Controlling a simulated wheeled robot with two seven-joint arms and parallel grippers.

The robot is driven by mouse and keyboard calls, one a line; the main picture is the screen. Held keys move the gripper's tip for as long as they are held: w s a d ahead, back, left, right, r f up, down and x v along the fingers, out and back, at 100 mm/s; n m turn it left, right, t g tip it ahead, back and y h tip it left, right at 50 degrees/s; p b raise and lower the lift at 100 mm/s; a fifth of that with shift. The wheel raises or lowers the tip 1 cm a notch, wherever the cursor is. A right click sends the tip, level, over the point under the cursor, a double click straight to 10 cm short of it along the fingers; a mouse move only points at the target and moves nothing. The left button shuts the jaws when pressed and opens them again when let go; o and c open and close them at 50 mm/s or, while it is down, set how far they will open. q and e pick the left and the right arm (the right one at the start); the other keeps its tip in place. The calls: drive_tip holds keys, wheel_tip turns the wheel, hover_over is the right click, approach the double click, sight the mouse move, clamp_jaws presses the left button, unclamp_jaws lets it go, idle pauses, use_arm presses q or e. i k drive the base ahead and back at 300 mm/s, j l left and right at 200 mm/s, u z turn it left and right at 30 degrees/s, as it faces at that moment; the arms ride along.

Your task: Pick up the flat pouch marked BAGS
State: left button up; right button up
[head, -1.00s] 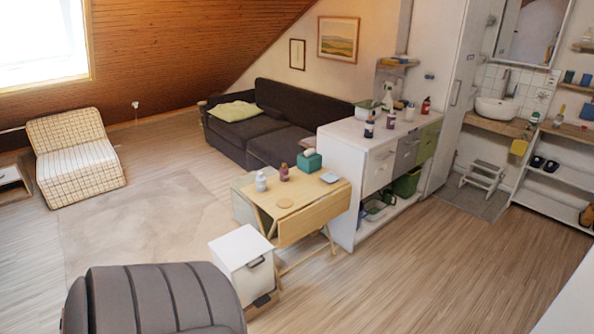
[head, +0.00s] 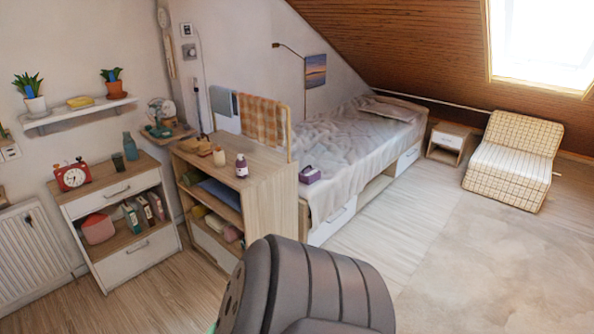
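I see no flat pouch with a readable BAGS marking in the head view. Small items on the shelves are too small for any lettering to be read. Neither of my grippers is in the picture.
A checked floor chair (head: 512,160) stands right. Floor (head: 455,255) is clear at right.

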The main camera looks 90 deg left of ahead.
sight(309, 176)
drive_tip(key=u, duration=2.75)
drive_tip(key=i+l+z, duration=0.35)
drive_tip(key=i, duration=0.15)
drive_tip(key=i+z, duration=0.3)
drive_tip(key=i, duration=0.2)
drive_tip(key=i+l+z, duration=0.1)
drive_tip(key=i+z, duration=0.15)
drive_tip(key=i, duration=1.7)
drive_tip(key=i+l+u, duration=0.1)
drive_tip(key=i+u, duration=0.4)
drive_tip(key=i+l+u, duration=0.45)
drive_tip(key=i, duration=0.25)
drive_tip(key=i+l+u, duration=0.5)
